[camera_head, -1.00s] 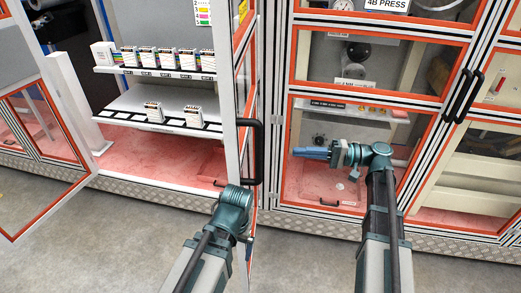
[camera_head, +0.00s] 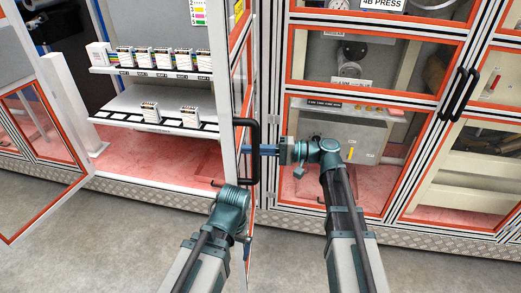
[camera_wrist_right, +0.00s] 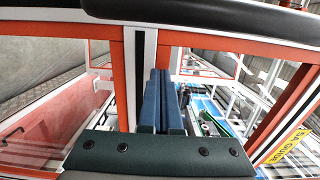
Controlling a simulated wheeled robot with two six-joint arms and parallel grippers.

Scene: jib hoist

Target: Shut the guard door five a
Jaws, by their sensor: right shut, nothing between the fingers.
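The open guard door stands edge-on in the middle of the head view, with an orange and white frame (camera_head: 229,120) and a black bar handle (camera_head: 253,172). In the right wrist view a yellow label (camera_wrist_right: 289,146) at the right edge starts with "5A", and the black handle (camera_wrist_right: 225,18) crosses the top. My right gripper (camera_head: 263,149) is shut and empty, its blue fingers pointing left at the handle; I cannot tell if they touch it. Its closed fingers also show in the right wrist view (camera_wrist_right: 160,95). My left arm ends below the handle; its fingers are hidden.
Inside the open bay, shelves (camera_head: 160,125) hold several small boxes (camera_head: 143,58). Another orange-framed door (camera_head: 45,140) stands open at the left. Closed panels of the 4B press (camera_head: 383,40) and another pair of handles (camera_head: 458,94) are at the right. The grey floor in front is clear.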

